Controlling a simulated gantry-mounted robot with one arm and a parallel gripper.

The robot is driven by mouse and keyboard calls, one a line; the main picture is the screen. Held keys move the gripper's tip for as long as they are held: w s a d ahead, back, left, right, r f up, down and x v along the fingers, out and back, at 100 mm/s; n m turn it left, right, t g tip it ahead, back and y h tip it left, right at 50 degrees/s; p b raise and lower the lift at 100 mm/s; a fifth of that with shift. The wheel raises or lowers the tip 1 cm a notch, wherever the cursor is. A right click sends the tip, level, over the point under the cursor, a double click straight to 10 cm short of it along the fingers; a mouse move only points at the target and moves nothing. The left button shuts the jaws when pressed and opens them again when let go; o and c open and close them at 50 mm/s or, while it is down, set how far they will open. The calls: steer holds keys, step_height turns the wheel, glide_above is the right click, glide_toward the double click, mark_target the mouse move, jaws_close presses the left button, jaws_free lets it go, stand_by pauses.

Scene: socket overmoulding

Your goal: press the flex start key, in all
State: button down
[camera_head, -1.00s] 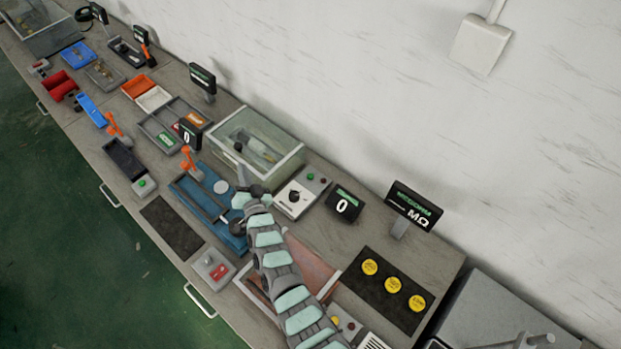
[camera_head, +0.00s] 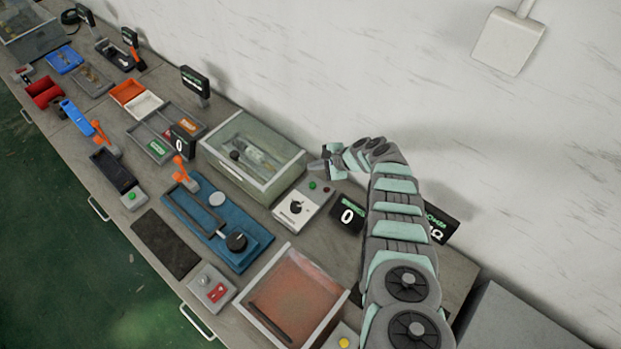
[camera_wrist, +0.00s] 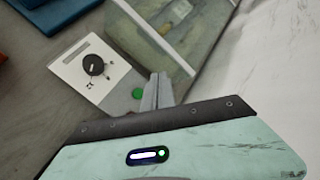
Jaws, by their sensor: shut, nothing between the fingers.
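A control box (camera_head: 290,217) with a white face and a black dial (camera_head: 296,207) stands right of the glass-lidded tank. On its grey end are a green key (camera_head: 312,185) and a dark red key (camera_head: 326,192). I cannot read which key is labelled flex start. My gripper (camera_head: 322,164) is above the back end of this box, shut and empty. In the wrist view, the green key (camera_wrist: 138,93) shows just left of my shut fingertips (camera_wrist: 158,80), apart from them in the picture.
The glass-lidded tank (camera_head: 285,180) stands close left of the box. A small display reading 0 (camera_head: 347,216) stands to its right. Another green button (camera_head: 131,196) is on a small box further left. The wall (camera_head: 420,60) is close behind my arm.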

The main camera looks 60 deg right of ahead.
mark_target(315, 186)
steer(key=shift+s+r, duration=0.2)
steer(key=shift+r, duration=0.3)
steer(key=shift+f, duration=0.15)
step_height(315, 186, down, 9)
steer(key=b, duration=0.9)
steer(key=shift+r, duration=0.2)
stand_by(1.3)
steer(key=shift+f+b, duration=0.35)
steer(key=shift+f, duration=0.05)
